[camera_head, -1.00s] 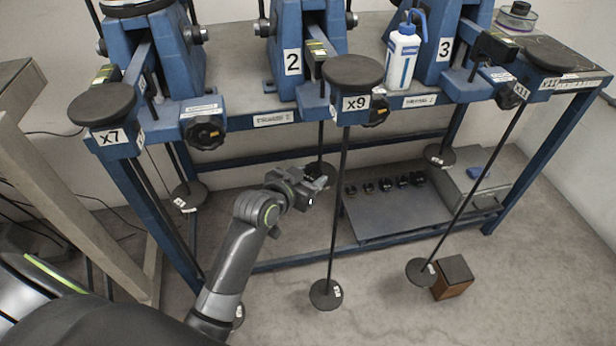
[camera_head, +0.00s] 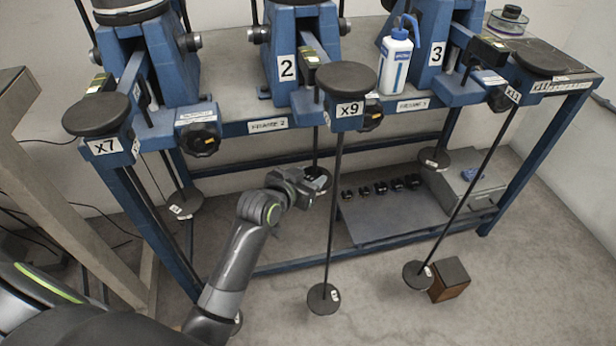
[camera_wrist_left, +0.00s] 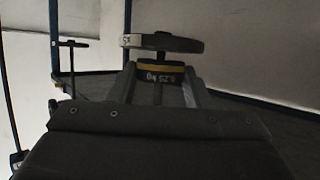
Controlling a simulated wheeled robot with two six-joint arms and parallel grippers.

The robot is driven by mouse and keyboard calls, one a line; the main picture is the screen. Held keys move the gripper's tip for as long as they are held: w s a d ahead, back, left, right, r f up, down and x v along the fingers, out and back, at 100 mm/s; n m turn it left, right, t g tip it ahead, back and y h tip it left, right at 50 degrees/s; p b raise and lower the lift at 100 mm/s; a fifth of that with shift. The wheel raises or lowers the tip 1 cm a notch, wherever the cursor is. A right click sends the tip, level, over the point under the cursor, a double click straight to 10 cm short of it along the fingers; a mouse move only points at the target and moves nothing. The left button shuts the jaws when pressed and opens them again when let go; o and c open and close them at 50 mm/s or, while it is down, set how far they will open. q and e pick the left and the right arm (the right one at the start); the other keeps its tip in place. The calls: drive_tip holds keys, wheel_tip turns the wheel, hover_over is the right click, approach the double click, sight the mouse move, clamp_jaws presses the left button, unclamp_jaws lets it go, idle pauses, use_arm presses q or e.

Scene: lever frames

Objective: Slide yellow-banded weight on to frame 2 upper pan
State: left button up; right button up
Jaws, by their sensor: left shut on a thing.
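In the left wrist view my gripper (camera_wrist_left: 163,82) is shut on the yellow-banded weight (camera_wrist_left: 165,69). Its label reads upside down there. A round labelled pan (camera_wrist_left: 163,43) lies just above the weight in that picture, with a thin stem showing between them. A gap remains between weight and pan; whether the weight is around the rod I cannot tell. The frame 2 sign (camera_head: 287,67) shows behind. My right gripper is not in view.
A lower pan (camera_head: 323,298) hangs near the floor below disc x9 (camera_head: 347,80); its long rod passes close to my gripper. Several dark weights stand on the shelf (camera_head: 390,218) at right. A brown block (camera_head: 449,279) is on the floor. A bottle (camera_head: 395,65) stands on the bench.

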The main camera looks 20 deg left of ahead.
use_arm(q)
drive_tip(key=shift+w+d, duration=0.15)
drive_tip(key=shift+w, duration=0.5)
drive_tip(key=shift+f, duration=0.4)
idle(0.7)
drive_tip(key=o, duration=1)
drive_tip(key=shift+o, duration=0.2)
drive_tip(key=shift+p+v, duration=1.25)
drive_tip(key=shift+p, duration=0.05)
drive_tip(key=shift+p+v, duration=1.65)
drive_tip(key=shift+v, duration=0.7)
